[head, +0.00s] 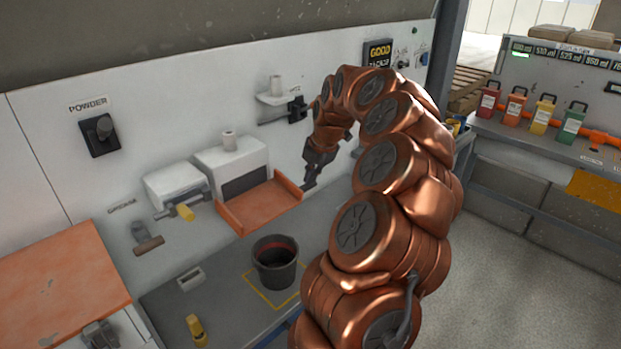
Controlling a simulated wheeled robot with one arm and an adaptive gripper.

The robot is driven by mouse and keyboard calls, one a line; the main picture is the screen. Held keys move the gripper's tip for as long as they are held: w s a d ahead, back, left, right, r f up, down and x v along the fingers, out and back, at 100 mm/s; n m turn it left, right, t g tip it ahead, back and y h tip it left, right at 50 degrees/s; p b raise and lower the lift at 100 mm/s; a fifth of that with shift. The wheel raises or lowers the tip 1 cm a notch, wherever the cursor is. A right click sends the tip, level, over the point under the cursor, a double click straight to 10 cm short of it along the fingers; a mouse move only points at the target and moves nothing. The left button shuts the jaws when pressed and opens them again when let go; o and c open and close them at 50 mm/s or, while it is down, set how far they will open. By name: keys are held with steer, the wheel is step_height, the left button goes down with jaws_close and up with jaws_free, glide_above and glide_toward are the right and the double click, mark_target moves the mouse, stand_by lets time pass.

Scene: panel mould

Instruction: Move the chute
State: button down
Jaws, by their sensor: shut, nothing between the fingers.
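The chute (258,208) looks like an orange tray with raised side walls. It sits below the dark opening of a white box (231,158) on the wall and reaches out over the grey bench. My gripper (309,185) points down just right of the chute's right wall. It is shut and empty. Whether its fingertips touch the chute wall cannot be told from this view.
A black bucket (275,263) stands on the grey bench (225,285) inside a yellow outlined square, below the chute. A yellow-handled lever (185,212) sticks out at left. A black lever block (297,110) is on the wall above my gripper.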

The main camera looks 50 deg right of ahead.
steer(key=f+t+b, duration=0.1)
steer(key=b, duration=0.3)
steer(key=shift+s+f+t, duration=0.25)
steer(key=shift+f+t, duration=0.15)
steer(key=shift+r, duration=0.1)
steer(key=b+v, duration=0.1)
steer(key=v, duration=1.3)
steer(key=shift+a, duration=0.15)
steer(key=shift+w, duration=0.2)
